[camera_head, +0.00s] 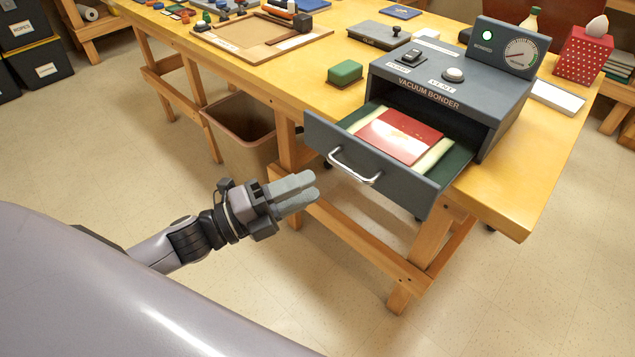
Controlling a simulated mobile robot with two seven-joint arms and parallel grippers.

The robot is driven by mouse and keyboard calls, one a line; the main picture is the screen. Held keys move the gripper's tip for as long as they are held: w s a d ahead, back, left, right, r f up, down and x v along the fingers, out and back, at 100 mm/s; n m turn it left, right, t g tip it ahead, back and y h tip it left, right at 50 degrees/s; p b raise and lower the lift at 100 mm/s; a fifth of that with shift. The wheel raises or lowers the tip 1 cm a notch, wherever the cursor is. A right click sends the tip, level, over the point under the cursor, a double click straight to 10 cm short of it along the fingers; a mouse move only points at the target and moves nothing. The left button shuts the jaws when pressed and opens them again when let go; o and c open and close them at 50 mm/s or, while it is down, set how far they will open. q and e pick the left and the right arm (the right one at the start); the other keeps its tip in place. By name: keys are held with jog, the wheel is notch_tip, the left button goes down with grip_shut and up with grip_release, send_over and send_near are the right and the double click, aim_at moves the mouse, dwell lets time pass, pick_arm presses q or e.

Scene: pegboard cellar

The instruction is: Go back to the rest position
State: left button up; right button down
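My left gripper (311,187) is in the lower middle of the head view, in front of the workbench and apart from it. Its two grey fingers lie side by side, shut with nothing between them. To its right, the vacuum bonder (425,97) stands on the bench with its drawer (394,181) pulled out. A red sheet (399,136) lies on a pale sheet in the drawer. The drawer's silver handle (352,168) is free, a little away from my fingertips. My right gripper is not in view.
The wooden workbench (310,65) fills the upper part of the view. A green block (345,72) sits beside the bonder. A brown bin (240,118) stands under the bench, near my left arm. The floor (110,150) at left is clear.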

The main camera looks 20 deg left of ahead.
pick_arm(q)
jog(key=shift+s+a, duration=0.3)
jog(key=shift+s, duration=0.05)
dwell(0.3)
jog(key=s+f+n+g+y+p, duration=0.2)
jog(key=s+f+n+y, duration=0.3)
jog(key=f+n, duration=0.3)
jog(key=s+f+n+g+y+p, duration=0.2)
jog(key=s+f+n+y, duration=0.4)
jog(key=n, duration=1.1)
notch_tip(320, 180, down, 3)
jog(key=shift+s+f+p, duration=0.1)
jog(key=shift+s+p, duration=0.2)
jog(key=shift+p, duration=0.2)
